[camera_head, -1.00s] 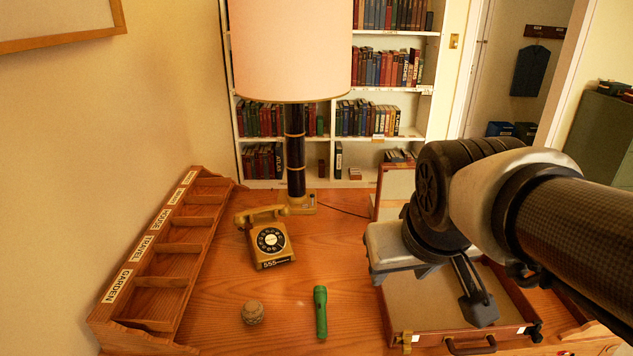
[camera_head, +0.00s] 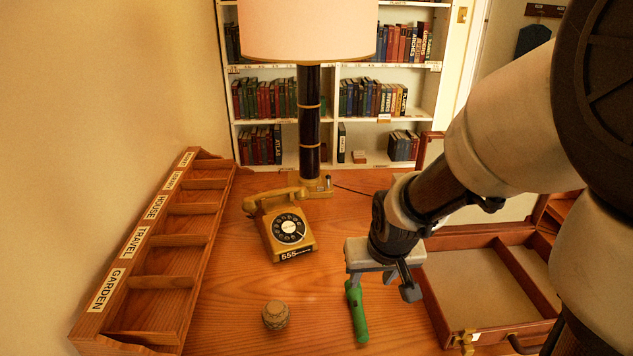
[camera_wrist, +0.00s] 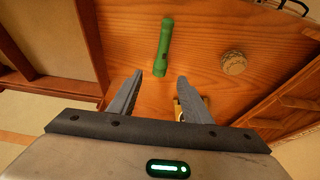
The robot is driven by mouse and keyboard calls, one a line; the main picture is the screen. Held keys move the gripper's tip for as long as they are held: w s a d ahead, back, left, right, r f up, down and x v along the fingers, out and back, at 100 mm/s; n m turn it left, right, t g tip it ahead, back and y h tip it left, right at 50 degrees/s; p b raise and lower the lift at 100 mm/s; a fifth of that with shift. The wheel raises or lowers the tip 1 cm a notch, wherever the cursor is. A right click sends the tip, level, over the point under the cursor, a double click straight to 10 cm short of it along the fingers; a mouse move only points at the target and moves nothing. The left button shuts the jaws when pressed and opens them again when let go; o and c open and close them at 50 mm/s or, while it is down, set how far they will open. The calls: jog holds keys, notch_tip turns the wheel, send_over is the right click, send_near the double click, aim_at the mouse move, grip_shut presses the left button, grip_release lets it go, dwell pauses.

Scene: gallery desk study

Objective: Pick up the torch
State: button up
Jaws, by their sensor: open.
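The green torch (camera_head: 356,312) lies on the wooden desk, left of the open case. In the wrist view the torch (camera_wrist: 163,50) lies beyond my fingertips, in line with the gap between them. My gripper (camera_head: 380,285) is open and empty, above the torch's far end in the head view. It hides part of that end there. Both fingers of my gripper (camera_wrist: 158,78) show apart in the wrist view, with no torch between them.
An open case (camera_head: 468,341) stands right of the torch. A small round pot (camera_head: 276,316) and a yellow telephone (camera_head: 287,231) are to its left. A labelled wooden rack (camera_head: 187,300) lines the left edge. Bare desk lies between rack and pot.

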jog(key=b, duration=0.8)
send_over(357, 303)
jog(key=s, duration=0.3)
jog(key=f, duration=1.1)
jog(key=shift+w+d+f, duration=0.2)
jog(key=shift+f, duration=0.05)
jog(key=shift+a+b+x, duration=0.2)
jog(key=shift+b+x, duration=1.65)
jog(key=shift+x, duration=1.05)
jog(key=shift+r, duration=0.1)
grip_shut()
